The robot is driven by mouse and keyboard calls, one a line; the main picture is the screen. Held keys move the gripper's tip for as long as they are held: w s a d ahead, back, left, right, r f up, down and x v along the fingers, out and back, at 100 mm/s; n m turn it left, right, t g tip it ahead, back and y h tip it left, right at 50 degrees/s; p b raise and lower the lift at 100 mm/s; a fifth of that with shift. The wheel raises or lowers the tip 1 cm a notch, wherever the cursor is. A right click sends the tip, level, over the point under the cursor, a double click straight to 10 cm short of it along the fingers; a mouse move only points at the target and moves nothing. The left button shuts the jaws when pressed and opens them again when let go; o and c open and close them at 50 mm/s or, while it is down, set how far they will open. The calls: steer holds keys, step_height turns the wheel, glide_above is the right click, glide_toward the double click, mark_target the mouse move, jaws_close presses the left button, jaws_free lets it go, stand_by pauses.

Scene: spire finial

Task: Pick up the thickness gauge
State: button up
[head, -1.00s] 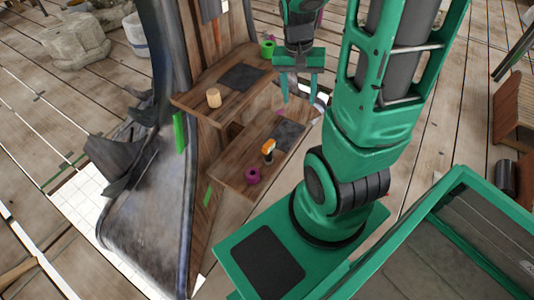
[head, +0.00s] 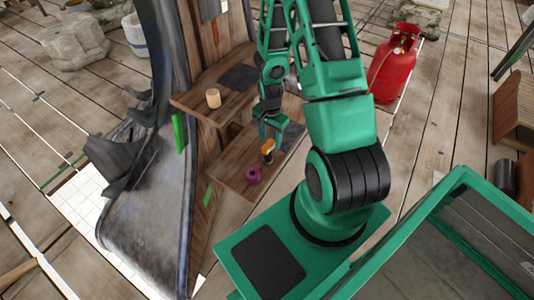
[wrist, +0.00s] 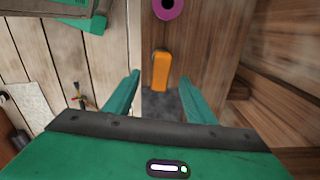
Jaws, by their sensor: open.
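The thickness gauge seems to be the small orange piece with a dark end (head: 267,146) on the lower wooden shelf (head: 230,175). In the wrist view the orange piece (wrist: 161,71) lies ahead, roughly centred between my fingertips, by the edge of a dark mat (wrist: 158,104). My gripper (head: 273,133) is open and empty, just above and beside the orange piece in the head view. Its two green fingers (wrist: 160,80) are spread apart in the wrist view. I cannot tell the exact height gap.
A purple ring (head: 253,175) lies on the lower shelf near the orange piece and also shows in the wrist view (wrist: 168,8). The upper shelf (head: 190,101) holds a wooden cup (head: 213,98). A red gas cylinder (head: 394,68) stands on the plank floor behind my arm.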

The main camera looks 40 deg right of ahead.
mark_target(268, 152)
steer(key=shift+a+f, duration=0.4)
steer(key=shift+f, duration=0.3)
steer(key=shift+s+f, duration=0.15)
steer(key=shift+f, duration=3)
steer(key=c, duration=1.3)
